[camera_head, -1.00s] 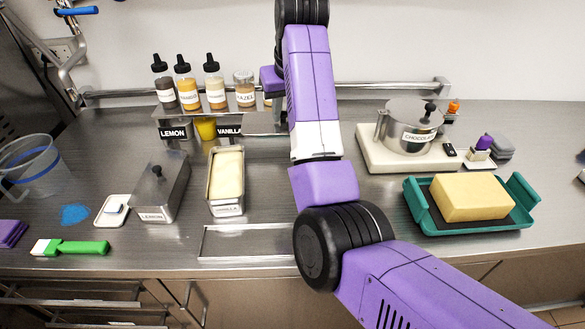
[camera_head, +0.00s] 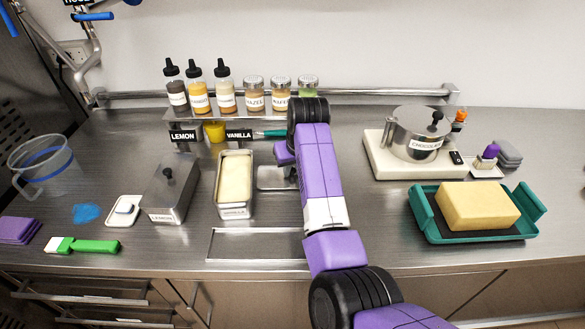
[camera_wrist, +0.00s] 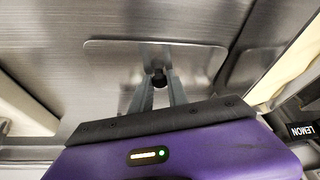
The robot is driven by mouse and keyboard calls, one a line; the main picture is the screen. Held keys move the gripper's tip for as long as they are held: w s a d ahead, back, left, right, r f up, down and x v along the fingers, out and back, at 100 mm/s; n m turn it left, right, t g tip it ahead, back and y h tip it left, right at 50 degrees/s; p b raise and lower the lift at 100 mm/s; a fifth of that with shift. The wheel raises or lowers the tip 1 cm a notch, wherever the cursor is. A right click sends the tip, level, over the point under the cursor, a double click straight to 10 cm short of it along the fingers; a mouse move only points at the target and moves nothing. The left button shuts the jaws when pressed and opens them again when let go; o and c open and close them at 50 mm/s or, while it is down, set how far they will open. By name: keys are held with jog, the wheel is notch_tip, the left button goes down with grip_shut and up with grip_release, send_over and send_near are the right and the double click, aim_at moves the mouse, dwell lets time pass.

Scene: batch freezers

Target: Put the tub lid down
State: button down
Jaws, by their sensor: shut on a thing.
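The tub lid is a flat steel plate (camera_wrist: 105,62) with a small black knob (camera_wrist: 159,78). In the wrist view my gripper (camera_wrist: 158,85) is shut on the knob. In the head view the lid (camera_head: 270,184) lies level, just right of the open vanilla tub (camera_head: 235,212), partly hidden by my arm. My fingertips are hidden there. I cannot tell whether the lid touches the counter or is slightly above it. The vanilla tub holds a pale cream filling.
The covered lemon tub (camera_head: 168,190) stands left of the vanilla tub. A shallow rectangular tray (camera_head: 258,245) lies in front. Bottles and jars (camera_head: 225,90) stand on a shelf behind. A teal tray (camera_head: 425,212) with a yellow block is to the right.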

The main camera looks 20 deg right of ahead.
jog(key=shift+f, duration=0.2)
jog(key=shift+f, duration=0.15)
jog(key=c, duration=1.3)
grip_release()
jog(key=shift+r, duration=0.4)
jog(key=v, duration=1.1)
jog(key=shift+s+r+b, duration=0.2)
jog(key=shift+r+b, duration=0.05)
jog(key=shift+b, duration=0.1)
